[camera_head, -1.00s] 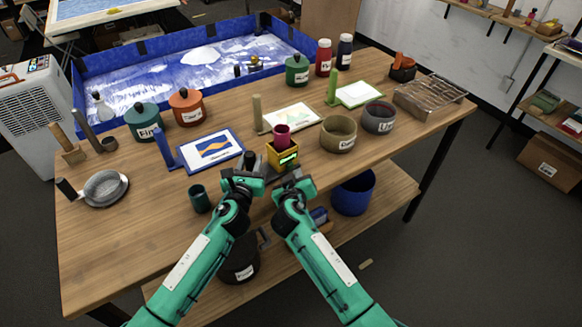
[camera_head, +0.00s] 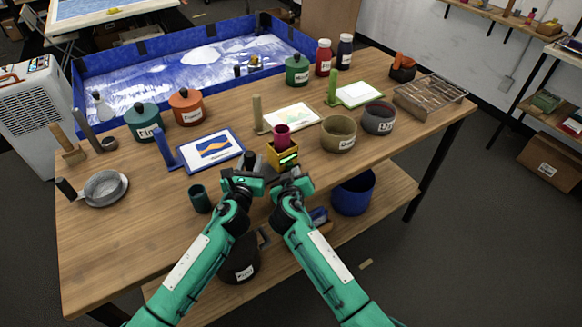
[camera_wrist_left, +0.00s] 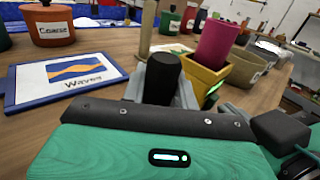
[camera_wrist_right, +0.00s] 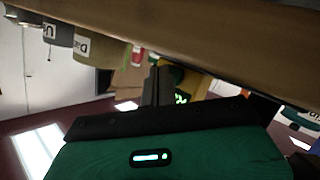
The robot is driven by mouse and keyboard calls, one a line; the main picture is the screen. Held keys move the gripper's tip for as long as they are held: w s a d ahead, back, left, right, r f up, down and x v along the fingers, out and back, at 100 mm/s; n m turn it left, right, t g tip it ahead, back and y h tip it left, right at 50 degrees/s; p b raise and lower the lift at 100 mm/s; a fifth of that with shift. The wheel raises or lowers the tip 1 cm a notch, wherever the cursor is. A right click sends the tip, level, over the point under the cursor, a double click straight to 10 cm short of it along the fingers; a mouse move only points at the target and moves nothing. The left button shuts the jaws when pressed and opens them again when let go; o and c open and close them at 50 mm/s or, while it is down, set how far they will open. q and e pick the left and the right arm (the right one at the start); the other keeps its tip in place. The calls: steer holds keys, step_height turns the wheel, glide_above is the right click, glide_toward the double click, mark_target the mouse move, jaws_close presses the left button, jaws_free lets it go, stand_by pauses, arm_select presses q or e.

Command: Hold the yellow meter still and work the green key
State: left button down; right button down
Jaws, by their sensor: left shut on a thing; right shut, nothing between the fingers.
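The yellow meter (camera_head: 283,157) is a small box near the front edge of the table, with a magenta cup (camera_head: 282,136) at its top. A lit green patch (camera_head: 289,159) shows on its front face; I cannot make out a separate green key. My left gripper (camera_head: 249,170) is shut on a black upright grip (camera_wrist_left: 163,78) just left of the meter. I cannot tell how that grip joins the meter. My right gripper (camera_head: 288,172) is shut and empty, with its tips close in front of the meter. The right wrist view shows the green digits (camera_wrist_right: 181,98) beside its fingers; contact is unclear.
A framed wave card (camera_head: 213,148) lies left of the meter. Labelled pots, including an olive one (camera_head: 339,134), stand to the right. A dark green cup (camera_head: 200,198) stands near my left gripper. The table's front left is mostly clear.

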steer(key=shift+w+a, duration=0.3)
steer(key=shift+w, duration=0.1)
stand_by(0.6)
stand_by(0.3)
steer(key=shift+s+d, duration=0.6)
steer(key=shift+s, duration=0.15)
steer(key=shift+s+d, duration=0.8)
steer(key=shift+s, duration=0.2)
steer(key=shift+s+d, duration=0.8)
steer(key=shift+s, duration=0.15)
arm_select(q)
steer(key=c, duration=1)
jaws_free()
steer(key=shift+s, duration=0.1)
